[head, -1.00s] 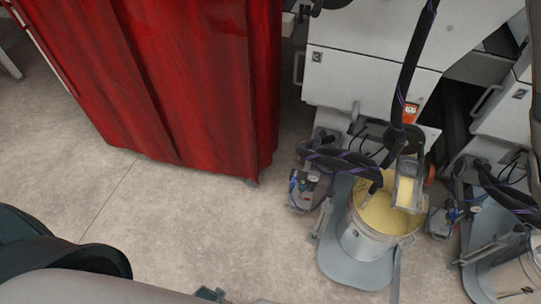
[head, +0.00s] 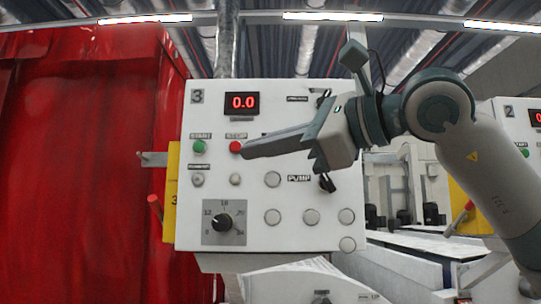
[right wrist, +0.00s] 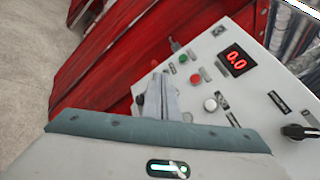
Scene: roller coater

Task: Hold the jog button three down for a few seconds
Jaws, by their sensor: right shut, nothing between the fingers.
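The control panel marked 3 (head: 300,228) is a white box facing me; it also shows tilted in the right wrist view (right wrist: 250,110). It carries a green button (head: 199,146), a red button (head: 236,146) and several pale round buttons, including two small ones (head: 197,180) (head: 235,180) below the coloured pair. Labels are too small to tell which is the jog button. My right gripper (head: 246,151) is shut and empty, its tips in front of the panel beside the red button; contact cannot be told. It hides part of the top row. My left gripper is out of view.
A red display (head: 242,103) reads 0.0. A black dial (head: 222,221) sits low on the panel, and a red curtain (head: 80,160) hangs at the left. A yellow plate (head: 171,195) is at the panel's left edge. A second panel (head: 508,130) stands at the right.

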